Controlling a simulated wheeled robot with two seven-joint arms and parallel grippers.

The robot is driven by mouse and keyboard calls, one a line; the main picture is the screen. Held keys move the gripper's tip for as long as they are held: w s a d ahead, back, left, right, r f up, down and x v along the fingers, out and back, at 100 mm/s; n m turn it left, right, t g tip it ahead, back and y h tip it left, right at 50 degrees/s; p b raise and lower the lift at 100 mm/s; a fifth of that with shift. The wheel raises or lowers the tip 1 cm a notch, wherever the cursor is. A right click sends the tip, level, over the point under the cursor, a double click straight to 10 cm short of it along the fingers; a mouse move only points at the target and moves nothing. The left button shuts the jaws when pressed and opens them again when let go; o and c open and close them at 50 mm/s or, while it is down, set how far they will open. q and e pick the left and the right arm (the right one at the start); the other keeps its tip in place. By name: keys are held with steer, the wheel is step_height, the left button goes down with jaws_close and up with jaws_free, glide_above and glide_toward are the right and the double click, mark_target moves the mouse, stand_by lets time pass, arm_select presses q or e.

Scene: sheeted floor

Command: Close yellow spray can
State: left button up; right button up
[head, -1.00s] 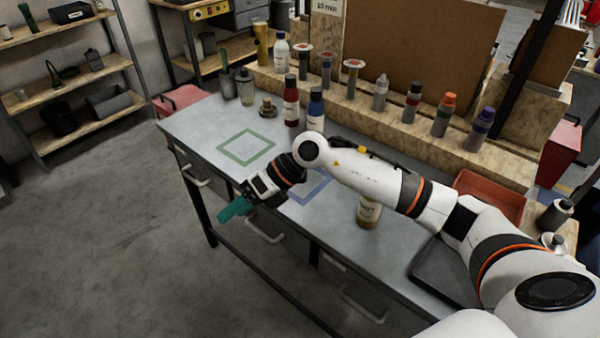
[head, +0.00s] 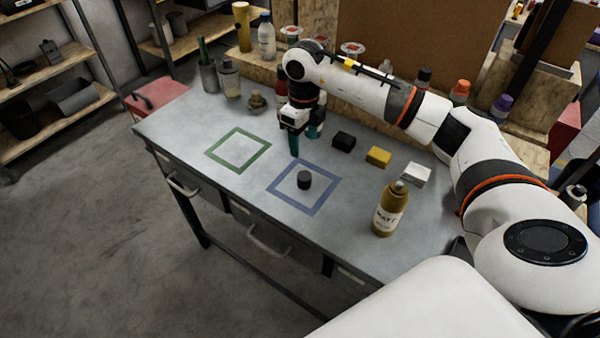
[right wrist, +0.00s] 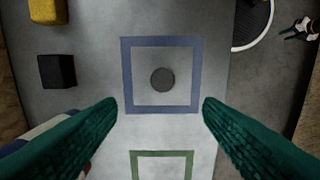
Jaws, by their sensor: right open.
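The yellow spray can (head: 388,212) stands upright on the right part of the grey workbench, with a pale label and a bare nozzle on top. A dark round cap (head: 304,180) sits inside the blue square outline (head: 323,207). The right wrist view also shows the cap (right wrist: 162,80) inside the blue outline (right wrist: 127,62). My right gripper (head: 304,148) is open and empty, pointing down above the bench behind the cap. In the right wrist view its teal fingers (right wrist: 160,102) are spread wide. My left gripper is not in view.
A black block (head: 343,140), a yellow block (head: 378,157) and a white block (head: 416,174) stand behind the can. A green square outline (head: 221,161) is left of the blue one. Several bottles line the back. The bench front is clear.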

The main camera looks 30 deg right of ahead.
steer(key=p, duration=0.2)
glide_above(304, 175)
steer(key=f, duration=0.6)
steer(key=shift+w+f, duration=0.2)
steer(key=shift+f, duration=0.25)
steer(key=shift+s+f+p, duration=0.1)
steer(key=shift+f+p, duration=0.2)
steer(key=shift+p, duration=0.05)
steer(key=f, duration=0.2)
steer(key=f+p, duration=0.1)
steer(key=shift+s+f, duration=0.2)
steer(key=shift+f, duration=0.6)
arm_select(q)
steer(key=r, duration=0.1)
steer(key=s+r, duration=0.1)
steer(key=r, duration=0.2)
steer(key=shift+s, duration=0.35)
arm_select(e)
steer(key=c, duration=1.1)
